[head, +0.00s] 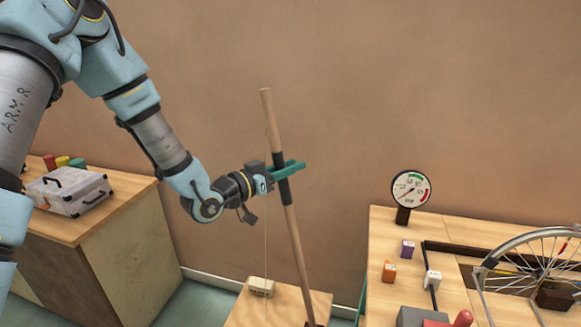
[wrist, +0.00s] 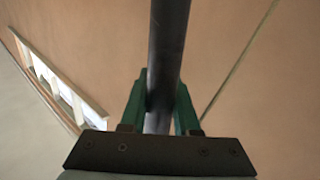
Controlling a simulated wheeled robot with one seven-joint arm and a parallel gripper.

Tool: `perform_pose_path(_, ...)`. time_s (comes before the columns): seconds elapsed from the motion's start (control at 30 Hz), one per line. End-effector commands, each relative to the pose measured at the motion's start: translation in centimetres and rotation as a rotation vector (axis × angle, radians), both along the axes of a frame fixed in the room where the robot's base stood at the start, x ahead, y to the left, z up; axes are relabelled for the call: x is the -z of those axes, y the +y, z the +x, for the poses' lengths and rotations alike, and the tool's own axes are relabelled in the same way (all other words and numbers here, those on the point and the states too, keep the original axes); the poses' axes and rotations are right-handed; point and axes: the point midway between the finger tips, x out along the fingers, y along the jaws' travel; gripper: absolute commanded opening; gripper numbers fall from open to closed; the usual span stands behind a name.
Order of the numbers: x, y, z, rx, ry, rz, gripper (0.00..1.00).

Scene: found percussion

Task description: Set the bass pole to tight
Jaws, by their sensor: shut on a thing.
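The bass pole (head: 297,241) is a long wooden stick with a dark grip sleeve (head: 281,175). It leans, with its top to the left and its foot on a low wooden platform (head: 240,309). A thin string (head: 266,240) runs down to a small beige block (head: 261,287) on the platform. My gripper (head: 288,170) has green fingers and is shut on the pole at its dark sleeve. In the wrist view the sleeve (wrist: 168,55) stands between the two green fingers (wrist: 160,105), and the string (wrist: 240,60) passes to the right.
A round dial (head: 411,189) with green and red arcs stands on the right table (head: 381,235). Small coloured cubes (head: 389,271) and a spoked wheel (head: 535,262) are on that table. A grey case (head: 70,191) lies on the left bench (head: 85,230). The wall is behind.

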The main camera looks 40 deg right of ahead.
Motion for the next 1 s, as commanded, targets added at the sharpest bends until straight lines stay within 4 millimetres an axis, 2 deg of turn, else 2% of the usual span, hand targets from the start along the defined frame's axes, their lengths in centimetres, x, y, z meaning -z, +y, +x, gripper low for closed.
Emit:
perform_pose_path(0.77, 0.0, 0.0, -0.1, 0.000, -0.001, 0.001, 0.00)
perform_pose_path(0.87, 0.0, -0.7, -1.0, 0.002, -0.014, 0.008, 0.00)
perform_pose_path(1.0, -0.2, -2.7, -4.1, 0.007, -0.064, 0.038, 0.00)
